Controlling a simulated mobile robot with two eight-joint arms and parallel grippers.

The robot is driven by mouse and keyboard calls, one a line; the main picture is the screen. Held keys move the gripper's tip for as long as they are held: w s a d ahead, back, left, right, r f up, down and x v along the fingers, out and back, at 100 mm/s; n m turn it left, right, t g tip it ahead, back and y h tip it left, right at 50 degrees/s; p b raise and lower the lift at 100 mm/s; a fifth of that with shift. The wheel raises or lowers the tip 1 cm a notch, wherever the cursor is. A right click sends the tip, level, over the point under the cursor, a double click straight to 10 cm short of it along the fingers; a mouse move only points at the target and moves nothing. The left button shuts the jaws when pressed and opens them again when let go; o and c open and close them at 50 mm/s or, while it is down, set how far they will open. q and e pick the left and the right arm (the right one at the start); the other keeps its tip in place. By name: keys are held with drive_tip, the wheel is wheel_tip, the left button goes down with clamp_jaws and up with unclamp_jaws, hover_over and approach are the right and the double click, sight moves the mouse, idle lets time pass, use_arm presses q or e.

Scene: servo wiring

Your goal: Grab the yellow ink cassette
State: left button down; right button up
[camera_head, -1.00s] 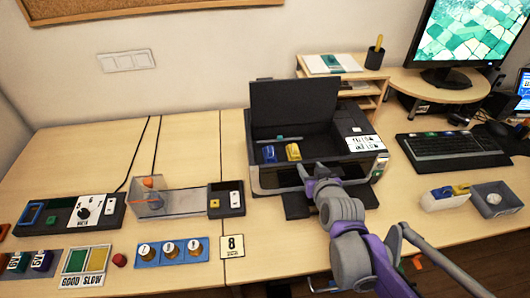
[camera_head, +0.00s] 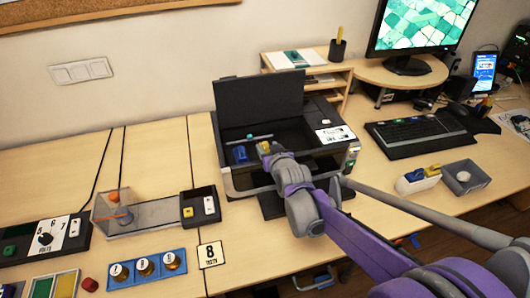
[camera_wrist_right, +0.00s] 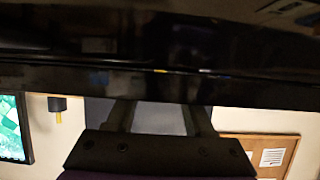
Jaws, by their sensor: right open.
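The yellow ink cassette (camera_head: 264,145) is in the open black printer (camera_head: 235,183), to the right of the blue cassette (camera_head: 240,154). My right gripper (camera_head: 271,152) is at the yellow cassette and hides much of it; whether they touch cannot be told. In the right wrist view, the two fingers of my right gripper (camera_wrist_right: 158,112) stand apart, with no cassette visible between them. A dark, glossy surface fills the upper part of that view. My left gripper is not in view.
The printer's raised lid (camera_head: 258,104) stands behind its opening. A small wooden shelf (camera_head: 350,75) is behind right, and a keyboard (camera_head: 415,135) lies to the right. A clear box (camera_head: 150,212) and a black tray (camera_head: 204,222) are left of the printer.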

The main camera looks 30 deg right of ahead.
drive_tip(key=shift+w+d+f, duration=0.15)
drive_tip(key=shift+w+f, duration=0.1)
drive_tip(key=shift+w, duration=0.3)
clamp_jaws()
drive_tip(key=shift+r, duration=0.1)
